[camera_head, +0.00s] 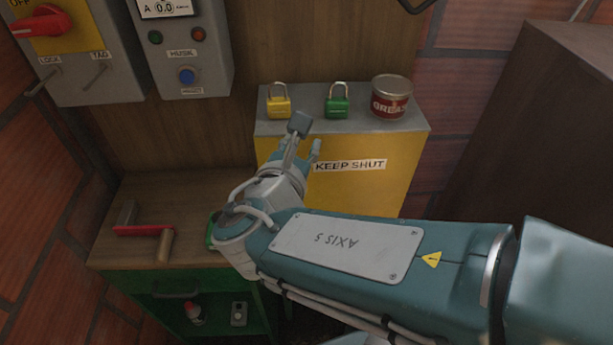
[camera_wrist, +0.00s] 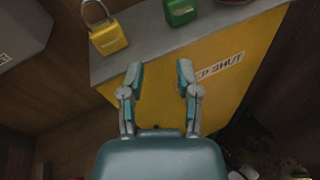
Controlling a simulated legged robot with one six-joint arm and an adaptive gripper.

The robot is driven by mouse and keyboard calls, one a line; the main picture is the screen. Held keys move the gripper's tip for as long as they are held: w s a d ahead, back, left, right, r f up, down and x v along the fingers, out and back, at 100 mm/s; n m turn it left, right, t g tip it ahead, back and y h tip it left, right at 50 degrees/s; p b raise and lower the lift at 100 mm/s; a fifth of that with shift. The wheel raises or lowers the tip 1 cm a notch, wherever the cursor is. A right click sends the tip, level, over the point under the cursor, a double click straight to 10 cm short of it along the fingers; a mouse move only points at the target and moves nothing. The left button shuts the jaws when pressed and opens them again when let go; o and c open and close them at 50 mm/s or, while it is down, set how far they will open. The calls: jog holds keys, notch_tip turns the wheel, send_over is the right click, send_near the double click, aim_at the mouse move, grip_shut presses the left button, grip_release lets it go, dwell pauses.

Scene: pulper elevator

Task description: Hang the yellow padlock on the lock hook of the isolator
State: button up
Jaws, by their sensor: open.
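The yellow padlock (camera_head: 279,107) stands upright with its shackle up on the grey top of a yellow cabinet, near the left end. It also shows at the upper left of the wrist view (camera_wrist: 108,36). The isolator (camera_head: 66,45) is the grey box at the upper left with a red handle. Two hooks stick out below its LOCK and TAG labels; the lock hook (camera_head: 42,82) is the left one. My gripper (camera_head: 306,136) is open and empty in front of the cabinet's front edge, to the right of the yellow padlock and apart from it.
A green padlock (camera_head: 337,107) and a grease can (camera_head: 391,97) stand on the cabinet top (camera_head: 310,124) to the right. A control box (camera_head: 185,50) hangs right of the isolator. A red-handled tool (camera_head: 145,231) lies on the lower wooden bench (camera_head: 180,190).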

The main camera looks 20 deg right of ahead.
jog(key=s+d+f+m+g+y, duration=0.3)
jog(key=s+d+f+m+g, duration=0.4)
jog(key=m, duration=0.7)
jog(key=s+a+m+y, duration=0.2)
jog(key=a+m+y, duration=0.4)
jog(key=m, duration=0.6)
jog(key=shift+s+a+r+m+y, duration=0.2)
jog(key=shift+s+a+m+y, duration=0.1)
jog(key=shift+s+a+y, duration=0.1)
jog(key=o, duration=0.8)
jog(key=shift+w+r, duration=0.25)
jog(key=shift+r, duration=0.1)
jog(key=m+g, duration=0.3)
jog(key=g, duration=0.3)
send_near(278, 99)
jog(key=shift+s+a+f, duration=0.2)
jog(key=shift+a+f, duration=0.05)
jog(key=shift+a, duration=0.15)
notch_tip(278, 99, down, 6)
jog(key=shift+r, duration=0.2)
jog(key=shift+w+d+f, duration=0.1)
jog(key=shift+d+f, duration=0.1)
jog(key=shift+f, duration=1.1)
jog(key=shift+w+d+f, duration=0.1)
jog(key=shift+d+f, duration=0.1)
jog(key=shift+f, duration=1.1)
